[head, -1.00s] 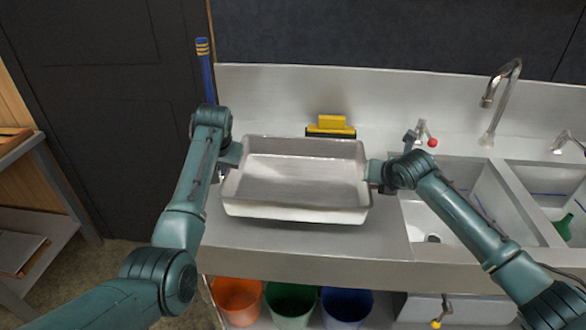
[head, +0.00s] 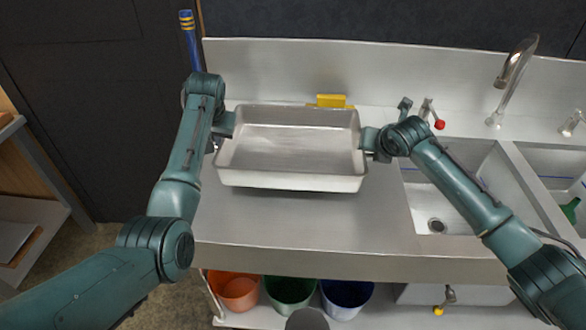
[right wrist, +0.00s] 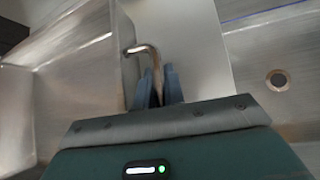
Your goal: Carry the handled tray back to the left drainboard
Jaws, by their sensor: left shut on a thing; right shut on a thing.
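The handled tray (head: 290,181), a shallow grey metal pan, looks level and empty over the left drainboard (head: 300,228) in the head view. I cannot tell whether its underside touches the steel. My left gripper (head: 222,130) is at its left end, shut on that side's handle, which the gripper hides. My right gripper (head: 368,142) is at its right end. The right wrist view shows the right fingers (right wrist: 159,86) closed on a bent metal handle (right wrist: 146,50), with the tray wall (right wrist: 78,95) to the left.
Sink basins lie to the right, with a faucet (head: 515,75) and a red-knobbed tap (head: 439,124). A blue pole (head: 189,40) rises at the left. Buckets (head: 289,290) sit below. The drainboard's front is clear.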

